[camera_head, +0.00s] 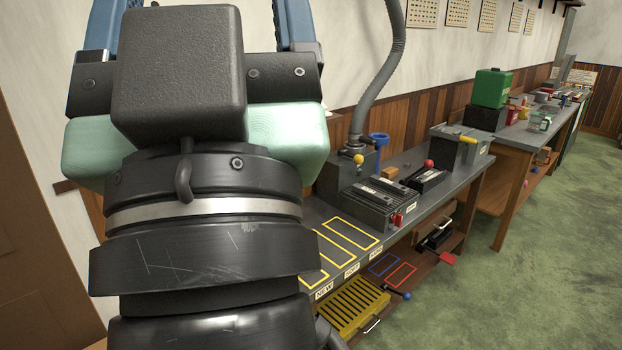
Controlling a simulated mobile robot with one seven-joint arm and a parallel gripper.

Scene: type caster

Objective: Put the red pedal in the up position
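A red pedal (447,258) sticks out from the front of the lower wooden shelf, beneath the grey workbench, right of centre. My gripper (200,20) is large and close to the camera at the upper left, far from the pedal. Its two blue finger links stand wide apart at the top edge. The fingertips are cut off by the frame and a black block hides most of the space between the links.
The workbench (455,180) carries a dark machine with a red switch (397,219), levers with red and yellow knobs, and yellow-outlined areas. A yellow slatted crate (352,306) and a blue ball knob (407,295) are low in front. The green floor (520,290) to the right is clear.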

